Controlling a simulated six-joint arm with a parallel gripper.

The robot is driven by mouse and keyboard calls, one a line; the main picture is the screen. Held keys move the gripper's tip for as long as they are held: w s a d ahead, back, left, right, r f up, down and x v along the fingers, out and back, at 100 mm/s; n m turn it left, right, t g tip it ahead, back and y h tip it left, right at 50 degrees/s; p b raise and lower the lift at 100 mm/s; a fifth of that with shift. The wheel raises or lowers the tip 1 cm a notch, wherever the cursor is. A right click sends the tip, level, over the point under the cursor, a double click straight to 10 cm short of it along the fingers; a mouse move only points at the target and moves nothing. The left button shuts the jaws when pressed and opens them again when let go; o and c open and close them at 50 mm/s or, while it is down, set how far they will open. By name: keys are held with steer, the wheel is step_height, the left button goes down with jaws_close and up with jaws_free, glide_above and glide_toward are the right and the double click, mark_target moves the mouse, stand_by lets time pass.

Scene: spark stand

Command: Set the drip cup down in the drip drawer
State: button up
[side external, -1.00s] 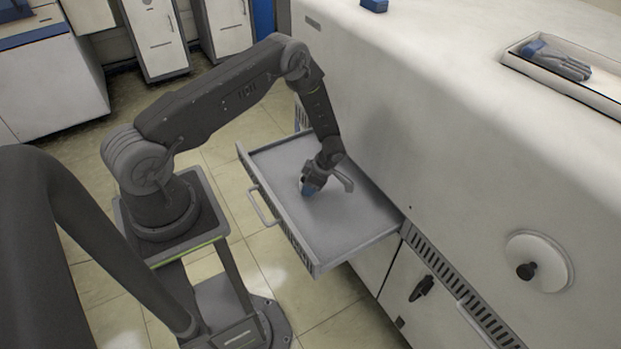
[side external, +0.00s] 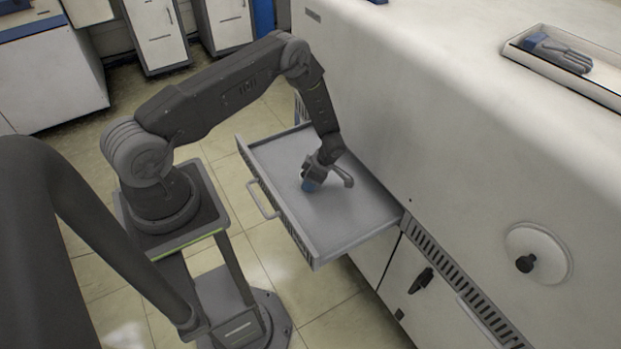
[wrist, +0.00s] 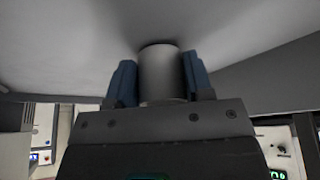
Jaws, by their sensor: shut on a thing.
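The drip drawer (side external: 350,222) is pulled out from the white machine, a shallow grey tray with a handle on its front. In the wrist view, the blue fingers of my gripper (wrist: 160,82) are shut on the drip cup (wrist: 162,72), a small grey cylinder. The cup's far end is at or very near the drawer's grey floor (wrist: 70,45); I cannot tell whether it touches. In the side view the cup is mostly hidden by the fingers.
The white machine (side external: 450,120) stands behind the drawer, with a round cover (side external: 540,255) at the right and an open tray holding a glove (side external: 560,52) on top. The drawer's right part is clear. The drawer walls stand around my gripper.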

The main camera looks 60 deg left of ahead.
steer(key=shift+f, duration=0.25)
steer(key=o, duration=1)
steer(key=w+d+r+m+t, duration=0.1)
steer(key=w+d+r+m, duration=0.15)
steer(key=r, duration=0.95)
steer(key=w+d+r+m+t, duration=0.15)
steer(key=d+r, duration=0.25)
steer(key=r, duration=0.9)
steer(key=s+d+r+m+t+h, duration=0.1)
steer(key=s+d+r+m, duration=0.1)
steer(key=r+m, duration=0.35)
steer(key=s+d+r+m+t, duration=0.1)
steer(key=s+d+r+m, duration=0.1)
steer(key=r, duration=0.6)
steer(key=s+d+r+m+t, duration=0.1)
steer(key=s+d+r+m, duration=0.1)
steer(key=s+m, duration=0.3)
steer(key=s+d+r+m+t+h, duration=0.1)
steer(key=s+d+r+m+t, duration=0.1)
steer(key=s+r+m, duration=0.3)
steer(key=s+d+r+m+t+h, duration=0.1)
steer(key=s+r+m, duration=0.3)
steer(key=s, duration=0.4)
steer(key=shift+s+d+r+m, duration=0.1)
steer(key=shift+s+d+m, duration=0.05)
steer(key=shift+d+m, duration=0.65)
